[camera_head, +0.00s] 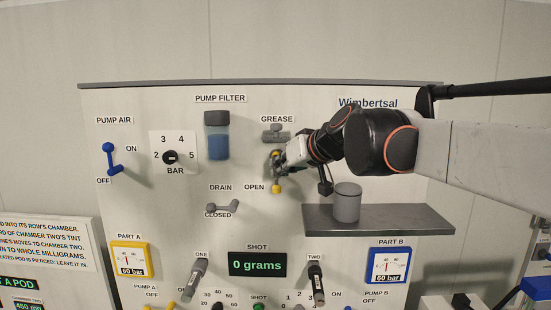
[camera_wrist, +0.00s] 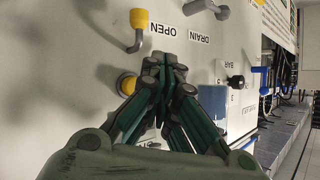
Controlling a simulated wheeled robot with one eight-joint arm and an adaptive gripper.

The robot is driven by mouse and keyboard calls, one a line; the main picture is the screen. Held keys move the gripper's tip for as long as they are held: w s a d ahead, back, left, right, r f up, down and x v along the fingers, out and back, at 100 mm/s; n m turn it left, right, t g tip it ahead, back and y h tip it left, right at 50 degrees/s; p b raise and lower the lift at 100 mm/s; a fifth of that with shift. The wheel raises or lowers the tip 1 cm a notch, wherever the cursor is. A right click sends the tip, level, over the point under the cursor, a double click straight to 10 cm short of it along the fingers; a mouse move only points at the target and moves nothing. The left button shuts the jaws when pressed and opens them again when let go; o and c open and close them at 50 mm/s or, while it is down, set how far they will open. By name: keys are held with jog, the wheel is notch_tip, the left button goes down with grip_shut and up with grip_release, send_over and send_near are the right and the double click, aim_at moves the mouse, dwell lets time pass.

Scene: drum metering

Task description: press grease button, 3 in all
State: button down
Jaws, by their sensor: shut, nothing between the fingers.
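The GREASE label (camera_head: 277,119) is on the upper middle of the panel, above a grey fitting. Below the fitting is a round yellow button (camera_head: 274,154), partly hidden by my gripper (camera_head: 281,164). In the wrist view the yellow button (camera_wrist: 126,84) sits in a metal ring, just left of the fingertips of my gripper (camera_wrist: 165,74). My gripper is shut and empty, its tips close to the panel. I cannot tell whether a finger touches the button or the panel.
A yellow-tipped lever (camera_head: 277,188) is just below my gripper, by the OPEN label. The drain lever (camera_head: 222,207) is lower left. A grey shelf (camera_head: 400,219) with a grey cup (camera_head: 347,203) stands out at right. The pump filter (camera_head: 216,140) is left.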

jog(key=s, duration=0.3)
jog(key=shift+s+a, duration=0.1)
dwell(2.0)
jog(key=s+m+y+p, duration=0.1)
jog(key=s+m+t+y, duration=0.1)
jog(key=s+m+t+y+p, duration=0.1)
jog(key=y, duration=0.1)
jog(key=shift+s+a+f+p, duration=0.15)
jog(key=shift+s+a+p, duration=0.15)
jog(key=shift+s, duration=0.1)
jog(key=shift+w, duration=0.1)
jog(key=w+b, duration=0.1)
jog(key=w, duration=0.7)
jog(key=shift+w+d, duration=0.2)
jog(key=shift+w, duration=0.15)
dwell(1.5)
